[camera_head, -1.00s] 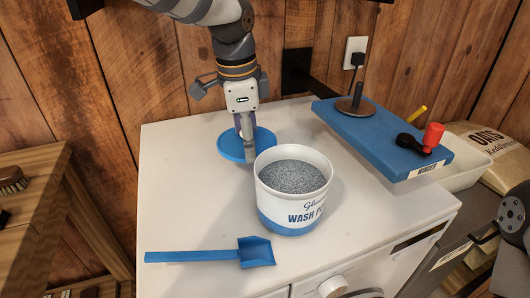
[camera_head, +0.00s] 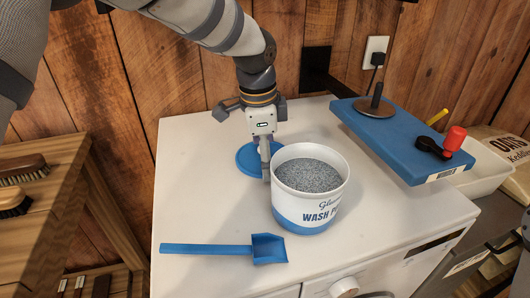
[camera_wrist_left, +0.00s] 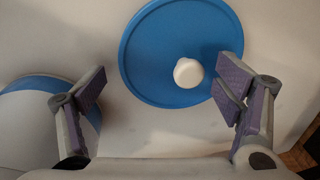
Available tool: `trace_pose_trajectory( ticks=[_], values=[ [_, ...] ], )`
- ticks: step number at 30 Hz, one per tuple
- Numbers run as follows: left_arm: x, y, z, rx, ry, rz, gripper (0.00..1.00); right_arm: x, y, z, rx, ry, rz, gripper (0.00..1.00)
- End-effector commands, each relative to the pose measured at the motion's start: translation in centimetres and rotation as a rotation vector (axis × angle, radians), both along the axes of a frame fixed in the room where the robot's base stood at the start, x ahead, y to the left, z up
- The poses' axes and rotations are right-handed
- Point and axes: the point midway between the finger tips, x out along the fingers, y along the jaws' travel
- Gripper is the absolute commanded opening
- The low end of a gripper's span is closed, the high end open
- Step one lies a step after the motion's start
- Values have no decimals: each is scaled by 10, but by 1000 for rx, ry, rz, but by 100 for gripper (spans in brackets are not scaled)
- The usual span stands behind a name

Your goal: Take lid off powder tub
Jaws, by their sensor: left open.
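The white powder tub (camera_head: 305,212) with a blue base band stands uncovered on the white machine top, full of grey speckled powder. Its round blue lid (camera_head: 246,160) lies flat on the same top, behind and left of the tub, apart from it. The left wrist view shows the lid (camera_wrist_left: 150,60) with a white knob (camera_wrist_left: 188,72) on it. My left gripper (camera_head: 265,172) is low over the lid's near right side, between lid knob and tub. In the wrist view its fingers (camera_wrist_left: 161,84) are spread and empty, with the tub (camera_wrist_left: 25,125) at left. My right gripper is out of view.
A blue scoop (camera_head: 225,249) lies on the machine top (camera_head: 190,205) in front. A blue board (camera_head: 395,140) with a dark disc and post, and a red-knobbed handle (camera_head: 455,138), is at right. A wooden bench with brushes (camera_head: 22,170) stands left.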

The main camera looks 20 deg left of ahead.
Motion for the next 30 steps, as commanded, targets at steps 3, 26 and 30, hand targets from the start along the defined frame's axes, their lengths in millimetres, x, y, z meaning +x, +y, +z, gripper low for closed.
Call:
trace_pose_trajectory(
  ticks=[3,26,30],
  values=[
    [0,0,6,0,-2,0,84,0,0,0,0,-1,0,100],
    [-18,4,122,-1,2,0,84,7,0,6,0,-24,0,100],
    [-17,4,122,-1,2,0,84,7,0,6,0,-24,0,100]
  ],
)
